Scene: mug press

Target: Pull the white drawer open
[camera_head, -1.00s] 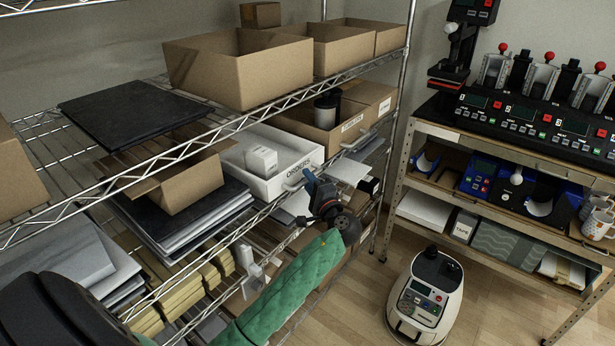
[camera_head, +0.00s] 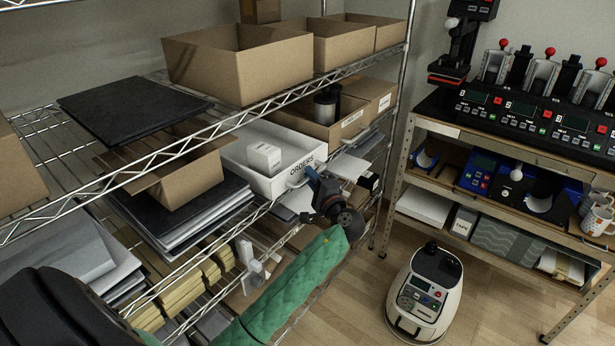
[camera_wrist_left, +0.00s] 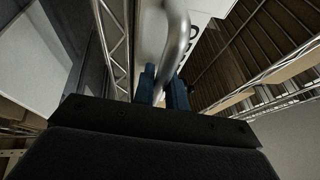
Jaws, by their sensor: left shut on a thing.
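The white drawer (camera_head: 285,181), labelled ORDERS on its front, sits on the middle wire shelf. Its top is open and a small white box (camera_head: 264,158) stands inside it. A grey bar handle shows at its front, and it shows large in the left wrist view (camera_wrist_left: 178,40). My left gripper (camera_head: 311,176) is at the drawer front with its blue fingers shut on the handle. In the left wrist view the handle runs down between the fingers (camera_wrist_left: 164,85). My green-sleeved left forearm reaches up from below. My right gripper is in neither view.
A wire shelf edge (camera_head: 190,147) runs above and to the left of the drawer. Cardboard boxes (camera_head: 240,65) stand on the upper shelf. Black panels and papers (camera_head: 185,215) lie left of the drawer. A white wheeled machine (camera_head: 424,295) stands on the floor at right.

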